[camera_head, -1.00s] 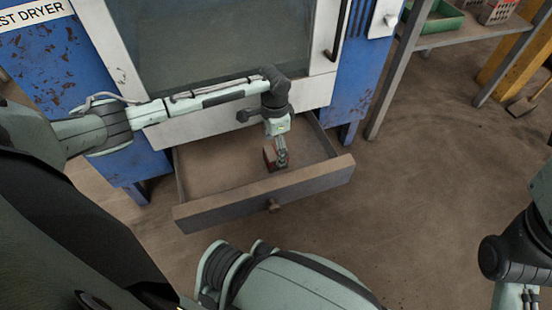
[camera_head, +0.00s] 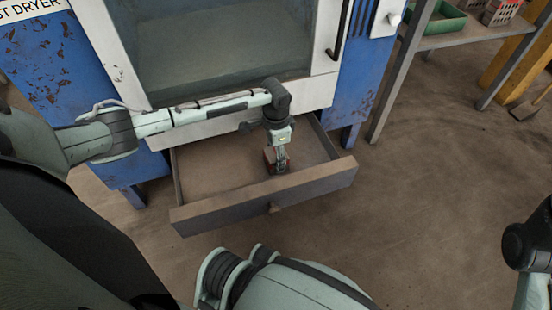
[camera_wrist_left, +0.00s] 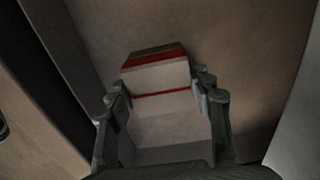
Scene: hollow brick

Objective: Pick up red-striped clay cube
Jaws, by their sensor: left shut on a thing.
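My left gripper (camera_head: 279,166) reaches down into the drawer and is shut on the cube. In the left wrist view its two fingers (camera_wrist_left: 160,98) lie along opposite sides of the cube. I cannot tell whether the cube is clear of the drawer floor. My right arm shows at the right edge, its gripper out of view.
The blue dryer (camera_head: 45,75) with a glass door (camera_head: 220,45) stands behind the drawer. A metal table (camera_head: 470,37) at upper right holds a green tray (camera_head: 440,22) and a hollow brick (camera_head: 500,12).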

